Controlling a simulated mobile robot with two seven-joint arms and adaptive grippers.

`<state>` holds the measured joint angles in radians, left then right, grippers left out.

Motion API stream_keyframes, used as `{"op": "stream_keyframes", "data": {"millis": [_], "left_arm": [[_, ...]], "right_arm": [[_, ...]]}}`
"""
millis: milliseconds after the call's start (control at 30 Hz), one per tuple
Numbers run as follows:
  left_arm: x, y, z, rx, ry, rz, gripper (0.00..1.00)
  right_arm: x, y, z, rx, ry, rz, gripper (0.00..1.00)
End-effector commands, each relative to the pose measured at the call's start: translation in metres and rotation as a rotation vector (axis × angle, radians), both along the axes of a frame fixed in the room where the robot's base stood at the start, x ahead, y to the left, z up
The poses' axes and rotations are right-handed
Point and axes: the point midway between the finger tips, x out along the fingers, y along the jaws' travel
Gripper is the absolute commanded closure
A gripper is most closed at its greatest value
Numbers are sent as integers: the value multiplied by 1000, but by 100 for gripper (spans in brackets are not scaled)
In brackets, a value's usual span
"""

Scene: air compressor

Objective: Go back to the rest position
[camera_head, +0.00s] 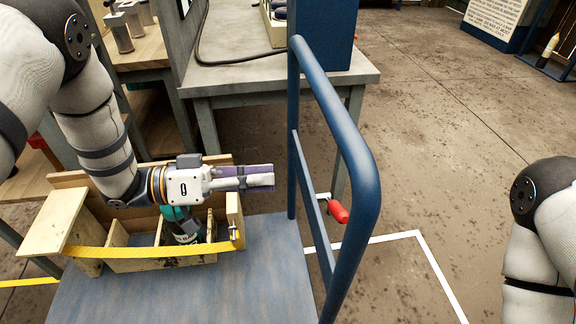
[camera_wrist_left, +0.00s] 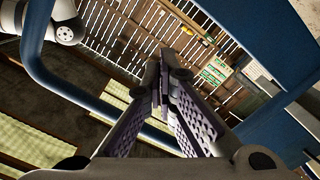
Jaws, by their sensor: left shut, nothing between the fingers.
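My left gripper (camera_head: 262,178) is shut and empty. It points to the right, above the right part of a wooden toolbox (camera_head: 160,264), a little short of the blue rail. Its closed fingers also show in the left wrist view (camera_wrist_left: 163,85), with nothing between them. A teal and black tool (camera_head: 184,228) stands in the toolbox, partly hidden under my gripper. My right arm (camera_head: 540,225) shows at the right edge of the head view, but its gripper is outside the picture.
The toolbox sits on a blue cart bed (camera_head: 200,295). The cart's blue tubular rail (camera_head: 372,190) rises just right of my left gripper. A red-handled part (camera_head: 338,211) is beyond it. A grey workbench (camera_head: 340,75) stands behind. Open floor (camera_head: 450,130) lies to the right.

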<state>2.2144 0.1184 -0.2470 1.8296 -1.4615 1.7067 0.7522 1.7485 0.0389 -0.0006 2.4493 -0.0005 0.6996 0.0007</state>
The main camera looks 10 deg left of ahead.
Motion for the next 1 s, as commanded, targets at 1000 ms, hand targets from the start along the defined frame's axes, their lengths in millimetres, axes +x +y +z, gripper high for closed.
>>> {"op": "stream_keyframes", "data": {"millis": [1000], "left_arm": [[-355,112,-235,1323,1116,414,100]], "right_arm": [[18,0,17,0,-62,0,60]]}}
